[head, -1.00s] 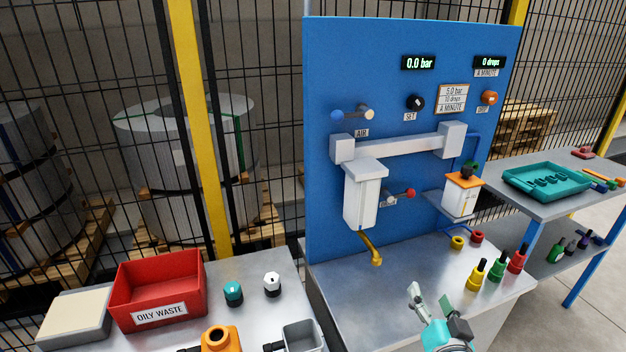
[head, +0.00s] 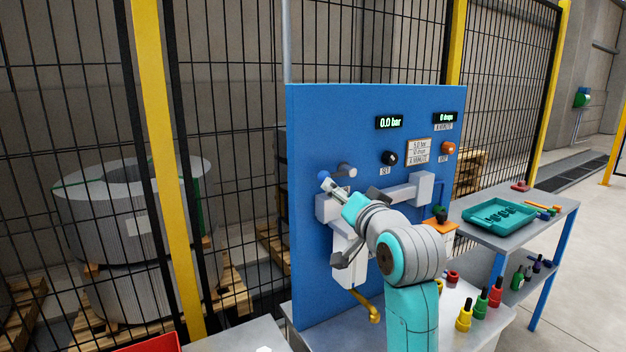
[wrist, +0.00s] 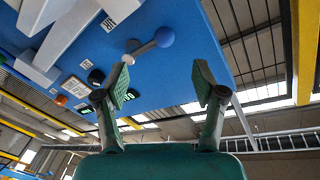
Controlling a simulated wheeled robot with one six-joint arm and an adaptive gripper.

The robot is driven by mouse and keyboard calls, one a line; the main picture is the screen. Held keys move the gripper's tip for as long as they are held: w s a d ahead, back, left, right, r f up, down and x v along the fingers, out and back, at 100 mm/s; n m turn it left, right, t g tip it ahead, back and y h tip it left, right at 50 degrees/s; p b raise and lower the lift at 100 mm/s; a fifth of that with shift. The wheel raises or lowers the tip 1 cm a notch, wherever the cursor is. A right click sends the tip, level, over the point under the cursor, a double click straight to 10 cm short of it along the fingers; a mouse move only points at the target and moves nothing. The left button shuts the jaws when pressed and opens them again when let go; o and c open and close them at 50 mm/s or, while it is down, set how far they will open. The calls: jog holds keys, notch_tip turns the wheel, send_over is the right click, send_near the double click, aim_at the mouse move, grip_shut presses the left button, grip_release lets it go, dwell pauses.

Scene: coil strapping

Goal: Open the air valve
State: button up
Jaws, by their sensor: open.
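The air valve is a lever on the blue panel, with a blue ball knob (head: 323,175) at its left end and a grey hub (head: 346,170) at its right. In the wrist view the blue ball (wrist: 164,37) lies beyond and between my two fingertips, with its rod running to the hub. My gripper (wrist: 160,84) is open and empty, its green-padded fingers spread wide, apart from the ball as far as I can tell. In the head view my arm reaches up to the panel and hides the AIR label and part of the filter unit.
The blue panel (head: 310,125) shows a 0.0 bar display (head: 389,122), a black SET knob (head: 390,158) and an orange knob (head: 448,148). A pale manifold bar (head: 400,193) juts out below the valve. A teal tray (head: 500,214) lies on the right-hand shelf.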

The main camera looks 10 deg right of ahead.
aim_at(336, 174)
jog(key=w, duration=0.7)
jog(key=w+a, duration=0.1)
jog(key=w, duration=0.2)
jog(key=shift+w, duration=0.35)
grip_shut()
